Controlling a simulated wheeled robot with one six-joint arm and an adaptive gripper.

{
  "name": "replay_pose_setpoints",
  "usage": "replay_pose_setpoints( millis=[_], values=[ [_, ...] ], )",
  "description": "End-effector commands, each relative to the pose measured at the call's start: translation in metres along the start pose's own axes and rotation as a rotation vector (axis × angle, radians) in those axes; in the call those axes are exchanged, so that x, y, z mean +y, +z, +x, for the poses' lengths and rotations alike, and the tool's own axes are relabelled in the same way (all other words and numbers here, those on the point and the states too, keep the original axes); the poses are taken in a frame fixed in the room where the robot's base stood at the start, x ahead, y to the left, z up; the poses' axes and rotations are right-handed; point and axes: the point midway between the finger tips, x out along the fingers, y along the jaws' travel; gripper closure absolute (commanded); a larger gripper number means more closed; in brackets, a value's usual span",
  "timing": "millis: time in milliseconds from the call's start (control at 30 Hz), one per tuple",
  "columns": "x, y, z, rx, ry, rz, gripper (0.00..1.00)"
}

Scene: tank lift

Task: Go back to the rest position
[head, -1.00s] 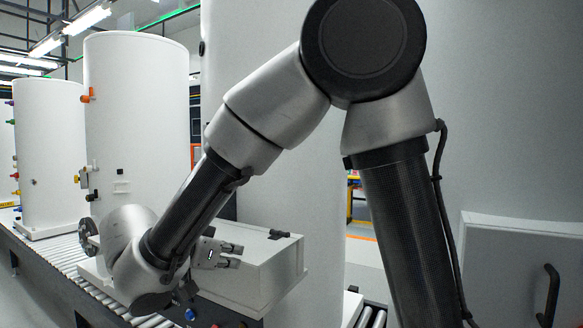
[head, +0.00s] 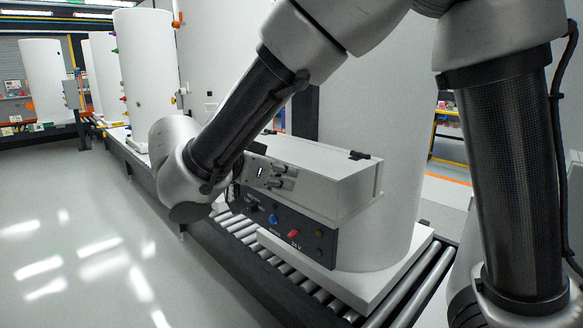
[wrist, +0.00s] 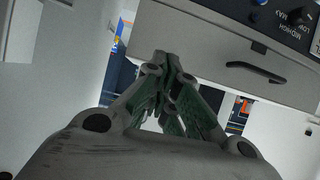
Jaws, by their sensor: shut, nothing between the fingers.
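My gripper (head: 284,177) shows in the head view in front of the white control box, at the end of my bent arm. In the wrist view my gripper (wrist: 163,58) has its fingertips together, with nothing between them. The white control box (head: 315,160) has a dark front panel (head: 290,232) with a blue knob, a red switch and small lamps. In the wrist view the box (wrist: 225,45) fills the upper right, upside down, with a dark handle (wrist: 256,72). Whether the gripper touches the box I cannot tell.
A large white tank (head: 385,215) stands on a white base plate (head: 300,262) behind the box. The roller conveyor (head: 245,235) runs back to the left, with more white tanks (head: 147,62) along it. The grey floor (head: 70,230) on the left is open.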

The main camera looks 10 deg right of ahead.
Motion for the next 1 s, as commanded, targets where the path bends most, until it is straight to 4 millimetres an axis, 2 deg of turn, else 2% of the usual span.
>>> replay_pose_setpoints(
  millis=[67, 167, 267, 300, 400, 500, 600, 700, 800, 900, 1000],
  values=[
    [-0.001, 0.002, -0.001, -0.003, -0.003, -0.076, 1.0],
    [-0.001, 0.011, 0.0, -0.04, -0.012, -0.292, 1.0],
    [0.01, 0.036, 0.008, -0.128, -0.015, -0.618, 1.0],
    [0.018, 0.047, 0.011, -0.175, -0.023, -0.759, 1.0],
    [0.043, 0.062, 0.02, -0.315, -0.083, -1.064, 1.0],
    [0.075, 0.063, 0.039, -0.485, -0.185, -1.29, 1.0],
    [0.111, 0.055, 0.06, -0.649, -0.355, -1.424, 1.0],
    [0.153, 0.041, 0.08, -0.76, -0.576, -1.434, 1.0],
    [0.19, 0.025, 0.095, -0.782, -0.742, -1.329, 1.0],
    [0.225, 0.008, 0.106, -0.765, -0.803, -1.137, 1.0],
    [0.257, -0.008, 0.114, -0.745, -0.774, -0.925, 1.0]
  ],
)
